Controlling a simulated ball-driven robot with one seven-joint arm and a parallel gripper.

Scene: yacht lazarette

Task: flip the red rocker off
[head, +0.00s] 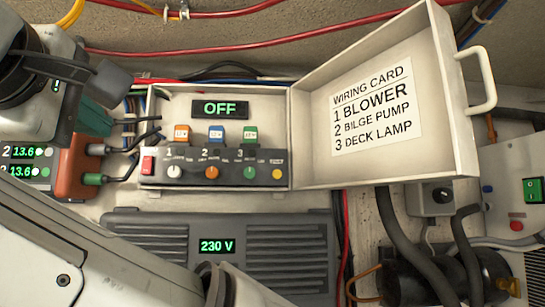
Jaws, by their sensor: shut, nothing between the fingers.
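The red rocker (147,166) is a small red switch at the left end of the dark grey switch panel (222,173), inside the open white box. Which way it is tipped is too small to tell. The display (220,109) above the panel reads OFF in green. My gripper (113,83) is at the upper left, with its dark fingers shut and empty. In the picture it is up and left of the rocker, apart from it and in front of the teal connector block (94,118). The rocker is not covered.
The box's lid (305,150) stands open to the right, with a wiring card (377,105) and a white handle (487,80). A grey 230 V unit (290,250) lies below. Cables crowd the left of the box.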

